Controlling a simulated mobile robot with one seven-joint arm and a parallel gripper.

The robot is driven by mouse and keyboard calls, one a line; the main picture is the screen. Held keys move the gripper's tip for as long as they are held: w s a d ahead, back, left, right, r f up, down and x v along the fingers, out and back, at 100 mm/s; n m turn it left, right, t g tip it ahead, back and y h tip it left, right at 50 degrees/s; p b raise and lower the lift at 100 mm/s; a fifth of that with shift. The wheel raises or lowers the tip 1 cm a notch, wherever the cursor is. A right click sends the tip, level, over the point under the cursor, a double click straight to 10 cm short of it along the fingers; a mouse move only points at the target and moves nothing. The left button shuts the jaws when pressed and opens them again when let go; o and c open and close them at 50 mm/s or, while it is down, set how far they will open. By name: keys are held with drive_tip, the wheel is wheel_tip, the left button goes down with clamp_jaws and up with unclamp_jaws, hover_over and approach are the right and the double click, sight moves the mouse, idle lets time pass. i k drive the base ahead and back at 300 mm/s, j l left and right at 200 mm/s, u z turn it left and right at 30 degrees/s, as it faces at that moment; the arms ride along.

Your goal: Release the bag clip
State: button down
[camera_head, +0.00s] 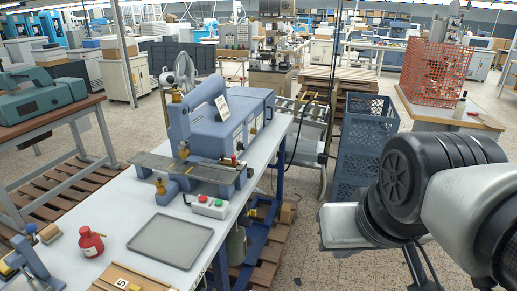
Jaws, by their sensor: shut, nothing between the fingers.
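I cannot make out a bag clip anywhere in the head view. My arm fills the right side of the view, with a large black joint and pale grey links. Its gripper does not show, so I cannot see it relative to any clip.
A blue stamping machine (215,125) stands on the white table (120,215). A button box (209,206), an empty grey tray (170,240) and a red bottle (91,243) are near its front. A blue crate stack (365,145) stands on the floor to the right.

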sight(253, 212)
drive_tip(key=i+l+u, duration=0.1)
drive_tip(key=i+l, duration=0.95)
